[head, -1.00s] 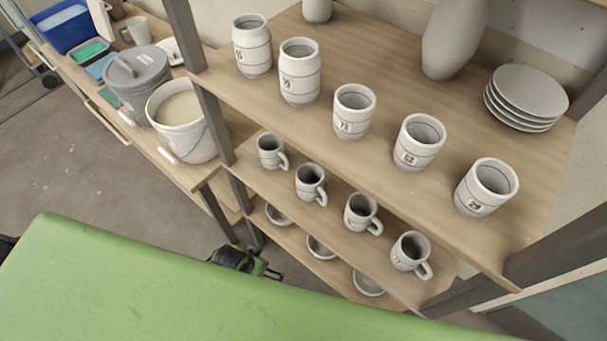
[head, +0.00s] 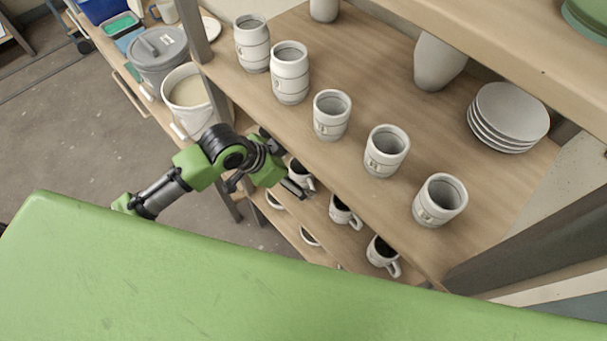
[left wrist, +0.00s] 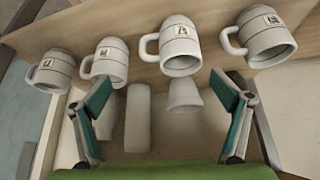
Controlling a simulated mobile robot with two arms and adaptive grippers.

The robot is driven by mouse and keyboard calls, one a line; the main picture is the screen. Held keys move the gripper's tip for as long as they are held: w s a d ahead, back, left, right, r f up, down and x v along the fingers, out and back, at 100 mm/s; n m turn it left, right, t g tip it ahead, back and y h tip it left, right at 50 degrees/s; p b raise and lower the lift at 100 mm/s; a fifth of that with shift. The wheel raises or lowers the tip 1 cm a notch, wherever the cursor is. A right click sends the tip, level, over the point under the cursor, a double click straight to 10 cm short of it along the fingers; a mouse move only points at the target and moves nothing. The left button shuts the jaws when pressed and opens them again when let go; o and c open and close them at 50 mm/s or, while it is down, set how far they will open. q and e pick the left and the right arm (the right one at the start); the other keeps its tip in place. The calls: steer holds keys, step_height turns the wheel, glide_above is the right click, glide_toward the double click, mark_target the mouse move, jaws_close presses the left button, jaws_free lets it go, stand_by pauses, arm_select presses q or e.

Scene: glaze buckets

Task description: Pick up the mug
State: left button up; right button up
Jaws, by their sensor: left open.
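Several white mugs with dark bands and small labels stand in a row on the middle shelf. In the head view I see one mug (head: 302,172) partly behind my left gripper, a second mug (head: 343,211) and a third mug (head: 383,254). My left gripper (head: 290,168) is open at the front of that shelf, beside the partly covered mug. In the left wrist view the open fingers (left wrist: 165,90) have nothing between them. A handled mug (left wrist: 181,45) is ahead of them, with another mug (left wrist: 262,38) to its right. My right gripper is out of view.
The upper shelf (head: 380,95) overhangs the mugs and carries cups, a vase (head: 438,62) and stacked plates (head: 508,115). Bowls (head: 310,237) sit on a shelf below. A dark post (head: 196,35) and a bucket (head: 190,95) stand to the left.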

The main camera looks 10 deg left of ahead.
mark_target(305, 179)
arm_select(q)
steer(key=w+f, duration=0.1)
steer(key=w, duration=0.1)
steer(key=shift+w+f+p, duration=0.3)
steer(key=shift+f+p, duration=0.05)
steer(key=p+x, duration=0.1)
steer(key=x, duration=0.3)
steer(key=shift+a+f, duration=0.1)
steer(key=shift+w+f, duration=0.2)
steer(key=shift+f, duration=0.15)
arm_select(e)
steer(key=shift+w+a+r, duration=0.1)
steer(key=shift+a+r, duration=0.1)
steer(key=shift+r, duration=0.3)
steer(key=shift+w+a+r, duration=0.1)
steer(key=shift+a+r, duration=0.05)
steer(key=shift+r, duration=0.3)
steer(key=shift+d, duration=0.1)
arm_select(q)
steer(key=c, duration=1.8)
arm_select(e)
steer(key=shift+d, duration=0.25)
